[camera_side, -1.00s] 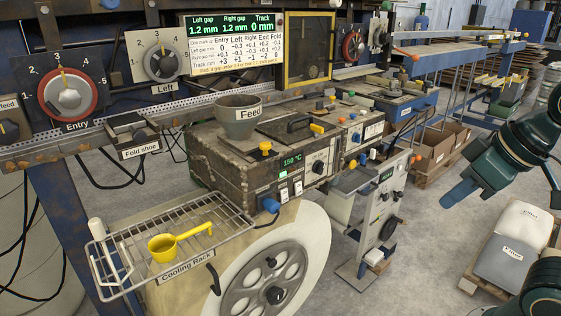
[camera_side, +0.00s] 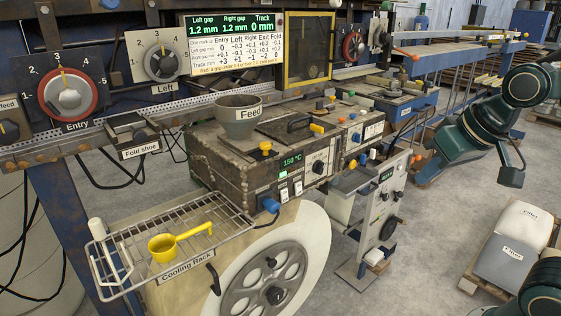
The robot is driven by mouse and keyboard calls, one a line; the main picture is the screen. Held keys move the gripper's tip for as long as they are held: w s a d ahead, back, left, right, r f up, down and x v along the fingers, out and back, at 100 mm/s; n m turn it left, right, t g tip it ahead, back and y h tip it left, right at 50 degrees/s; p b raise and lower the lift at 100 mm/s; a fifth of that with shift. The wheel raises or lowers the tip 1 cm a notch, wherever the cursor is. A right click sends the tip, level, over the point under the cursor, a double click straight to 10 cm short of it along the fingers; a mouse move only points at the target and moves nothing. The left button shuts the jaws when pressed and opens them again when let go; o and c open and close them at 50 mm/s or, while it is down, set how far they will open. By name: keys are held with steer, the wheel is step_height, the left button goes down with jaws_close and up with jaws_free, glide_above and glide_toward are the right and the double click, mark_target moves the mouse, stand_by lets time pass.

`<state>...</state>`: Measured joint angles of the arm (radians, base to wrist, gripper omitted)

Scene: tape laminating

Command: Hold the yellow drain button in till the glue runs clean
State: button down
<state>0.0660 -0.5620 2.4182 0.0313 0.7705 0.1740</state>
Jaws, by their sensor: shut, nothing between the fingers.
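The glue unit (camera_side: 225,172) is a worn brown box with a green 150 °C display, under the grey Feed hopper (camera_side: 240,126). A yellow knob (camera_side: 265,147) stands on its front top edge, and a yellow-ended lever (camera_side: 316,129) sits further right. I cannot tell which is the drain button, and no running glue is discernible. My gripper (camera_side: 429,174) is shut and empty at the right, in the air, well apart from these controls.
A wire cooling rack (camera_side: 130,273) holds a yellow ladle (camera_side: 178,243) at the front left. A grey cart (camera_side: 378,205) stands between the glue unit and my gripper. Filler sacks (camera_side: 510,250) lie on a pallet at the right. Floor between cart and sacks is clear.

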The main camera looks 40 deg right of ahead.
mark_target(353, 164)
steer(key=w+d+f+m+h, duration=0.2)
steer(key=w+d+f+m, duration=0.3)
steer(key=w+d, duration=0.5)
steer(key=w+d+f+m+h, duration=0.2)
steer(key=w+d+f+m, duration=0.4)
steer(key=w+d, duration=0.5)
steer(key=shift+w+f+m, duration=0.2)
steer(key=shift+f+m, duration=0.1)
steer(key=shift+m, duration=1.1)
steer(key=w+d+f, duration=0.3)
steer(key=w+f, duration=0.5)
steer(key=shift+w+d, duration=0.3)
steer(key=shift+d, duration=0.05)
steer(key=shift+w, duration=0.1)
